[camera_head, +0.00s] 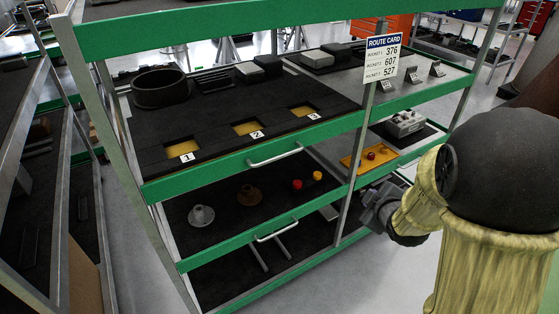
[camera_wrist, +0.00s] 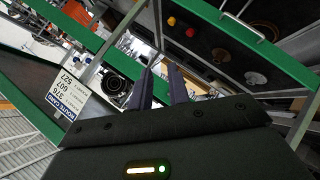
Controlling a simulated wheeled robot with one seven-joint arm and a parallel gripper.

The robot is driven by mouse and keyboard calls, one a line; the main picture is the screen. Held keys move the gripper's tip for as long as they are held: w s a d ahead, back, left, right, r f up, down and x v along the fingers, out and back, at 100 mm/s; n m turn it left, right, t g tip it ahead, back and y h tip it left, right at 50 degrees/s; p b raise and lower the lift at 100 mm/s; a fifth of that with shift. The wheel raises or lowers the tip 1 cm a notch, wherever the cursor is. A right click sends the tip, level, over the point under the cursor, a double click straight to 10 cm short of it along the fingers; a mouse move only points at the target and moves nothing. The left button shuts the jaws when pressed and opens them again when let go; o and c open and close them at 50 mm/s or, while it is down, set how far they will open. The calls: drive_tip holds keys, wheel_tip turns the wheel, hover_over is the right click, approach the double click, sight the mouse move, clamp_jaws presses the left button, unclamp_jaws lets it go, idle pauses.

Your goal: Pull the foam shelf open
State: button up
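The foam shelf is a black foam deck (camera_head: 215,118) with yellow-floored pockets numbered 1, 2 and 3. Its green front rail (camera_head: 215,172) carries a pale bar handle (camera_head: 275,155). The rail looks roughly in line with the rack's front posts. My gripper (camera_head: 372,207) is in front of the rack, right of the middle post, lower than the handle and well apart from it. In the wrist view, the two dark fingers of my gripper (camera_wrist: 161,76) stand apart with nothing seen between them. Fingertip detail is hard to make out in the head view.
A lower shelf has its own handle (camera_head: 277,230) and holds cone-shaped parts (camera_head: 201,216) and red and yellow knobs (camera_head: 307,181). A route card (camera_head: 382,57) hangs by the middle post (camera_head: 360,135). An orange tray (camera_head: 368,157) lies right of it. Grey floor in front is clear.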

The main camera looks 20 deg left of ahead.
drive_tip(key=w+a+n+y, duration=0.2)
drive_tip(key=a+n+y, duration=0.2)
drive_tip(key=a+n, duration=0.3)
drive_tip(key=n+y, duration=0.5)
drive_tip(key=n, duration=0.1)
approach(279, 157)
drive_tip(key=p+x, duration=0.1)
drive_tip(key=x, duration=0.2)
drive_tip(key=p+x, duration=0.1)
drive_tip(key=x, duration=0.3)
drive_tip(key=p+x, duration=0.1)
drive_tip(key=x, duration=0.2)
drive_tip(key=shift+w+a+f+p, duration=0.1)
drive_tip(key=shift+w+f+p, duration=0.2)
drive_tip(key=shift+h, duration=0.3)
clamp_jaws()
